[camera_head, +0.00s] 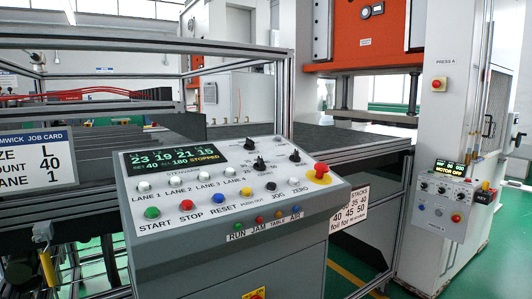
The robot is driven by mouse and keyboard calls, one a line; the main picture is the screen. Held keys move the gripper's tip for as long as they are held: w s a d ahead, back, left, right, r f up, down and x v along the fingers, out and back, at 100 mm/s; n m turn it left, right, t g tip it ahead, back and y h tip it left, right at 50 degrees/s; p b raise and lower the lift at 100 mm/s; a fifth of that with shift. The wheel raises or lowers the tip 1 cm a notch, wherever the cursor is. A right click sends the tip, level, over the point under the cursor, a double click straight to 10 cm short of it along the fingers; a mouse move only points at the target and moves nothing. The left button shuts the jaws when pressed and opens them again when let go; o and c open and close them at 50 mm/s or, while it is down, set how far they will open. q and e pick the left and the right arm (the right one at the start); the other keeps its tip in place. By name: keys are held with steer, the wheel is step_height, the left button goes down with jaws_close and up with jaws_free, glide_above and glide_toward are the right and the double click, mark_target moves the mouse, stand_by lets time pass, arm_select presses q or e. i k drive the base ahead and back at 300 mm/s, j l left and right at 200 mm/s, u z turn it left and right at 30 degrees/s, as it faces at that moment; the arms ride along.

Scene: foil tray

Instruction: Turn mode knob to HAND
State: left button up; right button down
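The grey control console (210,262) stands in the middle with a sloped white panel. Several black knobs sit on its right half: an upper one (259,163), a right one (295,156) and a lower one (271,186). A second control box (440,205) on the press at right has a row of small dark knobs (441,189) under a display reading MOTOR OFF. The knob labels are too small to read, so I cannot tell which knob is the mode knob or where it points. Neither of my grippers is in view.
The console display (175,157) reads STOPPED. A red emergency button (321,170) sits at the panel's right edge, near colored push buttons (186,205). Metal framing (290,80) rises behind the console. A job card (35,160) hangs at left. Green floor (500,250) is open at right.

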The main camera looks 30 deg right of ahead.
mark_target(295, 158)
steer(key=l, duration=0.85)
steer(key=k+l, duration=0.1)
steer(key=l, duration=0.75)
